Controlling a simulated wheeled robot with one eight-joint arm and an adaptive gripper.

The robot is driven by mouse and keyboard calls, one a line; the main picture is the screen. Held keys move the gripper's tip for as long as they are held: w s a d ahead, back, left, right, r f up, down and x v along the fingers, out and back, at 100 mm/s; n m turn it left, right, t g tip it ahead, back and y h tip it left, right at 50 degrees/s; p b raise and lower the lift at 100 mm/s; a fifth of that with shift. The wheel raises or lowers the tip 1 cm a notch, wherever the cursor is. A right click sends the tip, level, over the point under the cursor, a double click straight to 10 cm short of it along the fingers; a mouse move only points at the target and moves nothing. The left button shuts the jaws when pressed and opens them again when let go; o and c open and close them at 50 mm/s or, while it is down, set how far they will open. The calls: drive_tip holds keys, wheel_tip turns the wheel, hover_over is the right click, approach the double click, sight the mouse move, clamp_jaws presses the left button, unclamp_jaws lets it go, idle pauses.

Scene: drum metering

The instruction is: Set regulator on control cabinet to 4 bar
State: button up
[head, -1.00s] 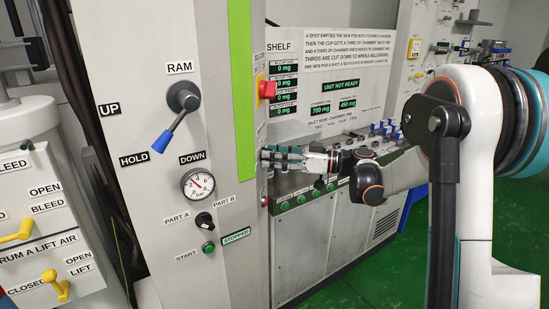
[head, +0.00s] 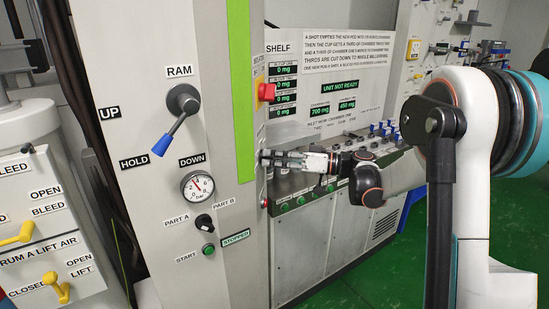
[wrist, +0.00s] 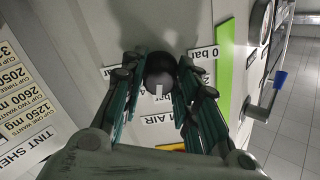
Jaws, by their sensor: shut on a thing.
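In the wrist view the regulator knob (wrist: 160,72) is round and black, with a short white mark pointing down the picture. My gripper (wrist: 158,76) is shut on it, one finger on each side. A label ending in "0 bar" (wrist: 203,53) is to its right, and a partly covered label reading "M AIR" (wrist: 157,119) is below it. In the head view my gripper (head: 265,158) reaches to the side face of the control cabinet (head: 225,120), and the knob is hidden there. A round bar gauge (head: 198,187) is on the cabinet front; its exact reading is too small to tell.
The cabinet front has a blue-tipped RAM lever (head: 172,130), a part selector (head: 203,222) and a green START button (head: 208,249). A red button (head: 266,91) is above my gripper. A bench with green buttons (head: 310,240) stands behind my arm.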

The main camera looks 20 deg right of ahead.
drive_tip(key=m+p, duration=0.1)
drive_tip(key=m, duration=0.5)
drive_tip(key=shift+a+m, duration=0.1)
drive_tip(key=shift+m, duration=0.2)
idle(0.5)
drive_tip(key=o, duration=1.1)
drive_tip(key=shift+c, duration=0.2)
drive_tip(key=v, duration=1.2)
